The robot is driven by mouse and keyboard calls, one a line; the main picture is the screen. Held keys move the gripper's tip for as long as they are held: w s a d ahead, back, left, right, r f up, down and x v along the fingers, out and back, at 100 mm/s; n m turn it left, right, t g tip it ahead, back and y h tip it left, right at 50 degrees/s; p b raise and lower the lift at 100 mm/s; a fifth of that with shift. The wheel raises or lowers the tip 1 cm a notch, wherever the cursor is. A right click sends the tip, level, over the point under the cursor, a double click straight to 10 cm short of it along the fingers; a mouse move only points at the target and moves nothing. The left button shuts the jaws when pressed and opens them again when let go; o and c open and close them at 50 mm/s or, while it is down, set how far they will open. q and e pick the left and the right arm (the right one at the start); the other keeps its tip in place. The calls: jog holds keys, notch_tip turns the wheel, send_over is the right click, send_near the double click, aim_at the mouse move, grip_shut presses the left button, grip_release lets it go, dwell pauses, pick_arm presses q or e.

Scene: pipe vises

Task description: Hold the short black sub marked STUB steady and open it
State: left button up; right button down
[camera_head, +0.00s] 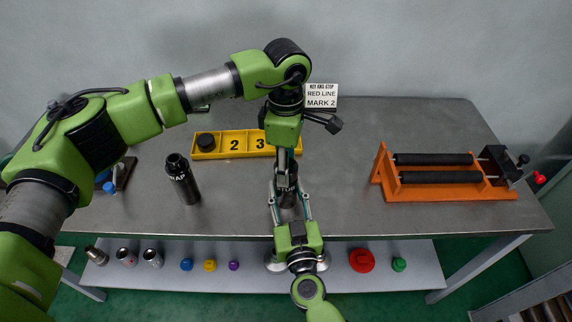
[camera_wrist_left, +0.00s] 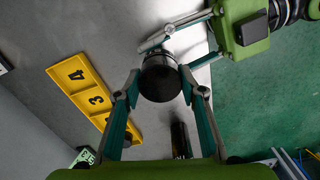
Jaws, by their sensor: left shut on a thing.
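The short black sub marked STUB (camera_head: 287,190) stands upright near the front middle of the bench, its lettering partly covered. In the left wrist view its round black top (camera_wrist_left: 160,80) shows from above. My left gripper (camera_head: 285,168) reaches down on it from above and is shut on its upper end, with a finger on each side in the left wrist view (camera_wrist_left: 160,88). My right gripper (camera_head: 289,188) comes in from the front, its fingers on both sides of the sub's body. Whether they press on it is hidden.
A taller black sub (camera_head: 183,182) stands to the left. A yellow numbered tray (camera_head: 240,153) lies behind, with a black round piece (camera_head: 205,141) in it. A sign (camera_head: 321,97) stands at the back. An orange roller stand (camera_head: 407,192) is on the right. Several caps and fittings sit on the lower shelf (camera_head: 325,278).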

pick_arm(q)
jog(key=n, duration=0.7)
jog(key=shift+r, duration=0.15)
dwell(0.3)
jog(key=shift+r, duration=1)
jog(key=shift+r, duration=2)
pick_arm(e)
jog(key=c, duration=1.3)
grip_release()
jog(key=shift+o, duration=0.2)
jog(key=shift+s, duration=0.1)
